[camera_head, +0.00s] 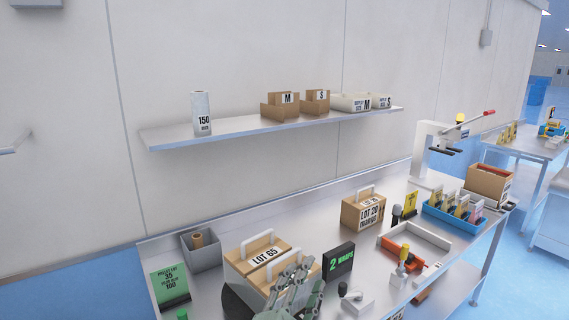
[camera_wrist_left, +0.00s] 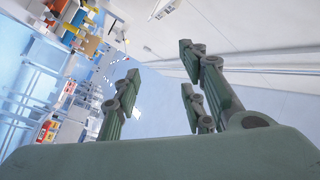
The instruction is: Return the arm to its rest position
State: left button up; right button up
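My left gripper (camera_head: 302,280) shows at the bottom of the head view, in front of the LOT 65 carton (camera_head: 237,262) as seen from the head. In the left wrist view its green-grey fingers (camera_wrist_left: 158,76) stand apart with nothing between them, so it is open and empty. Most of my left arm is out of the picture or hidden. I cannot tell how high the gripper is above the bench. My right gripper is not clearly seen in the head view.
A wall shelf (camera_head: 235,131) is above.

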pick_arm(q)
jog(key=s+a+f+n+g+y, duration=0.3)
jog(key=s+a+f+n, duration=0.1)
jog(key=a+f, duration=0.45)
jog(key=s+a+f+n+g+y, duration=0.45)
jog(key=a+f, duration=0.35)
jog(key=f, duration=0.2)
jog(key=s+a+f+n+g, duration=0.2)
jog(key=s+a+f+g, duration=0.25)
jog(key=s, duration=0.65)
jog(key=s+a+f+n+g, duration=0.25)
jog(key=s+a+f, duration=0.2)
jog(key=s, duration=0.55)
notch_tip(320, 180, down, 33)
jog(key=s+m+g+b, duration=0.1)
jog(key=s+b, duration=0.1)
jog(key=b, duration=0.4)
jog(key=s+a+f+g+b, duration=0.1)
jog(key=s+f+b, duration=0.3)
jog(key=s+f, duration=1.2)
notch_tip(320, 180, down, 4)
jog(key=shift+s+a, duration=0.15)
jog(key=shift+a, duration=0.4)
pick_arm(e)
notch_tip(320, 180, down, 10)
jog(key=shift+d+f, duration=0.2)
jog(key=shift+d, duration=0.05)
